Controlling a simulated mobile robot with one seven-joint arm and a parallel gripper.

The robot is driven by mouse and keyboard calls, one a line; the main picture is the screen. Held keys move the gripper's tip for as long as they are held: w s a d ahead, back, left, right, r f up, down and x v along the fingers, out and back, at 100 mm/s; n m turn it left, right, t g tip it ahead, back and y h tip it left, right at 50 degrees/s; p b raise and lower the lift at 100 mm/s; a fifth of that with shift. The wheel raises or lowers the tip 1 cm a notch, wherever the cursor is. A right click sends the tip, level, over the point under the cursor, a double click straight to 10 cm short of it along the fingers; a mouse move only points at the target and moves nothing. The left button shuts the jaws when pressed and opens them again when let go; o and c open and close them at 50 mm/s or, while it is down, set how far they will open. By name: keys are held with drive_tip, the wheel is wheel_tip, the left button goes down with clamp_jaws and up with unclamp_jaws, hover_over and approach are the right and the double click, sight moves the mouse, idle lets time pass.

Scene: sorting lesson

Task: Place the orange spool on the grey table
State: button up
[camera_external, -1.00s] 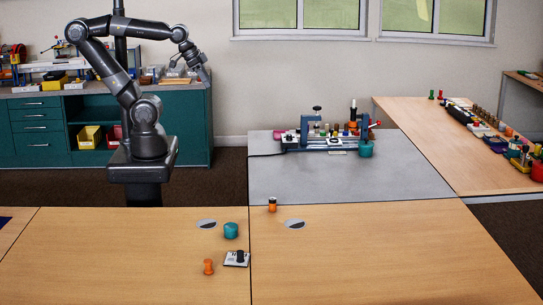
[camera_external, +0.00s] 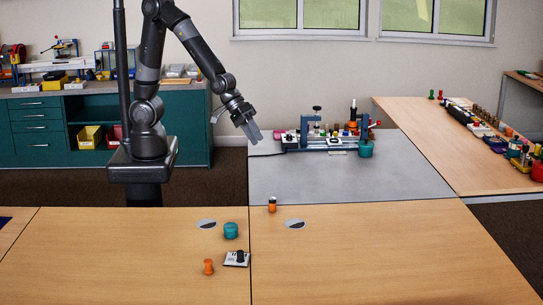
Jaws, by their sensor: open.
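An orange spool-shaped piece (camera_external: 208,267) stands upright on the front left wooden table. A second small piece, orange with a dark top (camera_external: 272,205), stands on the wood close to the front edge of the grey table; it is too small to tell its exact shape. The grey table (camera_external: 320,184) lies behind the wooden tables, its front part bare. My gripper (camera_external: 254,136) is open and empty, in the air near the grey table's back left corner, away from both orange pieces.
A teal container (camera_external: 231,230) and a white card with a dark piece (camera_external: 237,259) are near the orange spool-shaped piece. A blue fixture (camera_external: 305,134) with several small parts stands at the back of the grey table. A right-hand wooden table (camera_external: 425,120) carries many small items.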

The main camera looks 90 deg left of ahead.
drive_tip(key=s+d+f+n+h, duration=0.1)
drive_tip(key=d+f+n+h, duration=0.1)
drive_tip(key=d+f, duration=0.6)
drive_tip(key=n+g+h, duration=0.2)
drive_tip(key=n+h, duration=0.3)
drive_tip(key=n, duration=0.3)
approach(207, 262)
drive_tip(key=w+a, duration=0.3)
drive_tip(key=w+a+r, duration=0.1)
drive_tip(key=w+a, duration=0.1)
drive_tip(key=w, duration=0.1)
drive_tip(key=shift+w+a+r, duration=0.15)
drive_tip(key=shift+a, duration=0.2)
drive_tip(key=s+d+f+n, duration=0.1)
drive_tip(key=s+d+n, duration=0.1)
drive_tip(key=s+d+f+n, duration=0.2)
drive_tip(key=n, duration=0.1)
drive_tip(key=s+d+f+n+t, duration=0.1)
drive_tip(key=s+d+n, duration=0.1)
drive_tip(key=shift+s+f+h, duration=0.2)
drive_tip(key=shift+s+h, duration=0.05)
drive_tip(key=shift+h, duration=0.15)
drive_tip(key=shift+n, duration=0.3)
drive_tip(key=x, duration=0.5)
drive_tip(key=shift+r+x, duration=0.2)
drive_tip(key=shift+x, duration=1.2)
drive_tip(key=shift+r+x, duration=0.2)
drive_tip(key=shift+x, duration=1.25)
